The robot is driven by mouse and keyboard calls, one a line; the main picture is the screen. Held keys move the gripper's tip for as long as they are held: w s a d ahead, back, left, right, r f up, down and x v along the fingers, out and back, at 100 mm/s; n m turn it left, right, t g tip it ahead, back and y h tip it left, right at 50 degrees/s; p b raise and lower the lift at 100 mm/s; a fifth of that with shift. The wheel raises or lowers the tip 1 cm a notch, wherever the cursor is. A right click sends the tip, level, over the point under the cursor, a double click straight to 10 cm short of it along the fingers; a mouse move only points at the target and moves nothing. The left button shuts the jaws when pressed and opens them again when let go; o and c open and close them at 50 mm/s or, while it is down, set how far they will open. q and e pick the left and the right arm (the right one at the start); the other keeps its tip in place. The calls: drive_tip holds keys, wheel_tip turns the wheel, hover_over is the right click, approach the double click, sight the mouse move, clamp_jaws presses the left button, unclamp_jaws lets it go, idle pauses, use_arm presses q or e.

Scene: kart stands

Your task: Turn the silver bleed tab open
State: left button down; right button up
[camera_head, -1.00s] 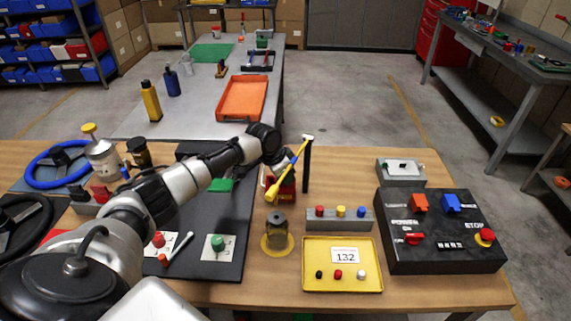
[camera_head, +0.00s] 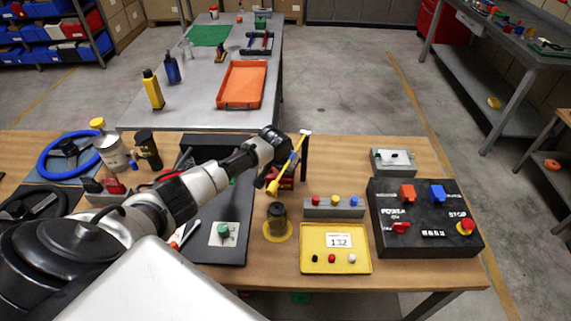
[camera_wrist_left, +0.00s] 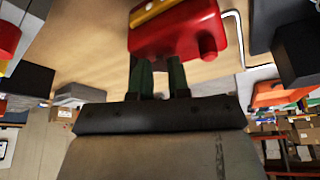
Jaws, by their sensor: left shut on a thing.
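A red unit (camera_head: 286,183) with a slanted yellow lever (camera_head: 287,167) stands at the back middle of the wooden table, beside a black post (camera_head: 304,158). My left gripper (camera_head: 272,182) is right at its left side in the head view. In the left wrist view, the dark green fingertips (camera_wrist_left: 157,68) of my left gripper meet the near edge of the red unit (camera_wrist_left: 180,30). They are shut on a part of it, with a narrow gap showing between the fingers. I cannot make out the silver bleed tab. My right gripper is not in view.
In front stand a dark cylinder on a yellow disc (camera_head: 277,224), a grey button bar (camera_head: 334,207) and a yellow tray (camera_head: 335,264). A black control box (camera_head: 423,252) is at right. A black board (camera_head: 235,215) lies under my arm.

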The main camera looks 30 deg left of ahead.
use_arm(q)
drive_tip(key=shift+w+r, duration=0.1)
idle(0.3)
drive_tip(key=c, duration=1.1)
unclamp_jaws()
drive_tip(key=shift+s+r+b, duration=0.3)
drive_tip(key=shift+r+b, duration=0.15)
drive_tip(key=s, duration=0.4)
drive_tip(key=s+b, duration=0.1)
drive_tip(key=s, duration=0.3)
drive_tip(key=s+d+b, duration=0.1)
drive_tip(key=s, duration=0.3)
